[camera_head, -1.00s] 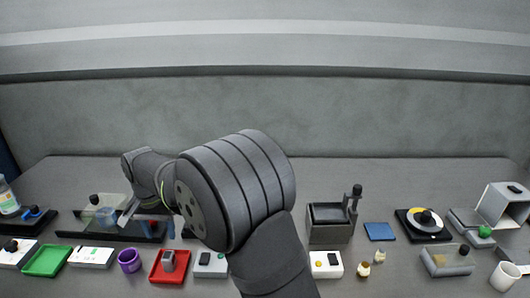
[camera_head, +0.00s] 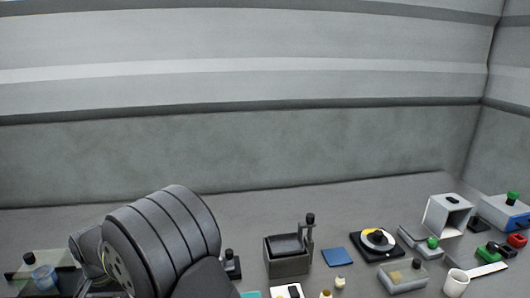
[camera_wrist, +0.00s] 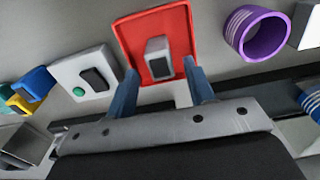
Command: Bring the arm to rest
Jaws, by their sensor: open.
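My gripper (camera_wrist: 161,68) is open, with its two blue fingers spread and nothing between them in the wrist view. Beyond the fingertips is a red tray (camera_wrist: 130,32) with a small grey block (camera_wrist: 158,58) in it; I cannot tell the height of the fingers above it. In the head view my thick dark arm covers the lower left, and the gripper itself does not show there.
A purple ring-shaped cup (camera_wrist: 258,32) and a white box with a green button (camera_wrist: 85,82) flank the tray. In the head view a dark open box (camera_head: 287,262), blue pad (camera_head: 334,257), reel on a black base (camera_head: 377,243) and white cup (camera_head: 456,282) stand to the right. The back bench is clear.

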